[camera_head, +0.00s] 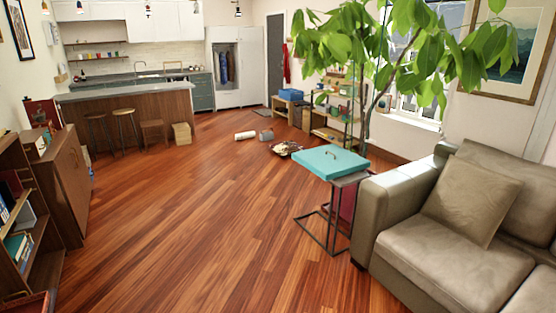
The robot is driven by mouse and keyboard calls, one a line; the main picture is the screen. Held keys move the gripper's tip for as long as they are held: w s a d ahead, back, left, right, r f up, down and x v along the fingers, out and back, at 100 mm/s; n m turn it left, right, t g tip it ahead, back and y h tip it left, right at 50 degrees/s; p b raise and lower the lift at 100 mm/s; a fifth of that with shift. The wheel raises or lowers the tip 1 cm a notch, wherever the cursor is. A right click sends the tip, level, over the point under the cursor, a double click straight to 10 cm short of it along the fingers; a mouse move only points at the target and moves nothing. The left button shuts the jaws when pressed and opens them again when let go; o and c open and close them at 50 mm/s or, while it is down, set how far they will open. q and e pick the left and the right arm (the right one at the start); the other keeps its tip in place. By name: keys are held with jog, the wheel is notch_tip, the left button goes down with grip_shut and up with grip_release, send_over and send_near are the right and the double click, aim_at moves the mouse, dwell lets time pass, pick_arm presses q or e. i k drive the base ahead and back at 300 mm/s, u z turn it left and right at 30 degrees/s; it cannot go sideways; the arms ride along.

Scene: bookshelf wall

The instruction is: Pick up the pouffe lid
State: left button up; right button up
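A teal square slab with a small handle on top, which looks like the pouffe lid (318,164), lies flat on a small side table (351,180) with a grey top and thin black legs. It covers much of the tabletop and overhangs it to the left. The table stands beside the left arm of the sofa. A dark red object shows partly behind the table's legs, and I cannot tell what it is. Neither of my grippers is in view.
A grey-brown sofa (435,262) fills the right. A leafy plant (400,45) hangs over the table area. A bookshelf (40,225) stands at left, a kitchen island (130,100) at the back. A white roll (245,135) lies far off. The middle wooden floor (190,220) is clear.

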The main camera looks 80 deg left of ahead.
aim_at(329, 162)
jog(key=u, duration=2)
